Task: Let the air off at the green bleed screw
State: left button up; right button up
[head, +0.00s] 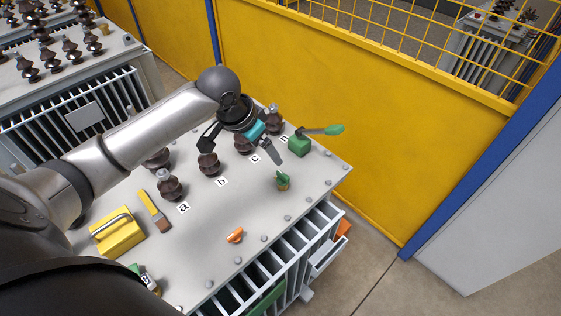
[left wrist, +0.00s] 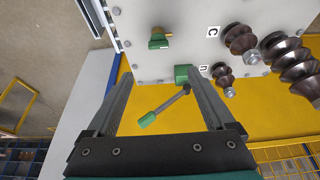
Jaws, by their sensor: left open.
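A small brass fitting with a green top (head: 283,181), which looks like the bleed screw, stands on the grey transformer lid (head: 215,215) near its right edge. It also shows in the left wrist view (left wrist: 158,40), top centre, beyond the fingertips. My left gripper (head: 241,154) is open and empty above the lid, up and left of the green-topped fitting in the head view. Its two spread fingers show in the left wrist view (left wrist: 159,73). My right gripper is not in view.
A green block (head: 299,146) with a green-handled lever (head: 334,129) stands at the lid's back right corner. Brown insulators (head: 170,188) line the lid. A yellow box (head: 117,233), a brush (head: 155,212) and an orange piece (head: 235,235) lie nearby. A yellow fence (head: 330,85) stands behind.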

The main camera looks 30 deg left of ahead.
pick_arm(q)
send_near(283, 174)
jog(key=b+x, duration=0.2)
jog(key=x, duration=0.5)
jog(key=shift+f, duration=0.15)
jog(key=shift+w+d+f, duration=0.1)
jog(key=shift+w+f, duration=0.15)
jog(key=shift+f, duration=0.35)
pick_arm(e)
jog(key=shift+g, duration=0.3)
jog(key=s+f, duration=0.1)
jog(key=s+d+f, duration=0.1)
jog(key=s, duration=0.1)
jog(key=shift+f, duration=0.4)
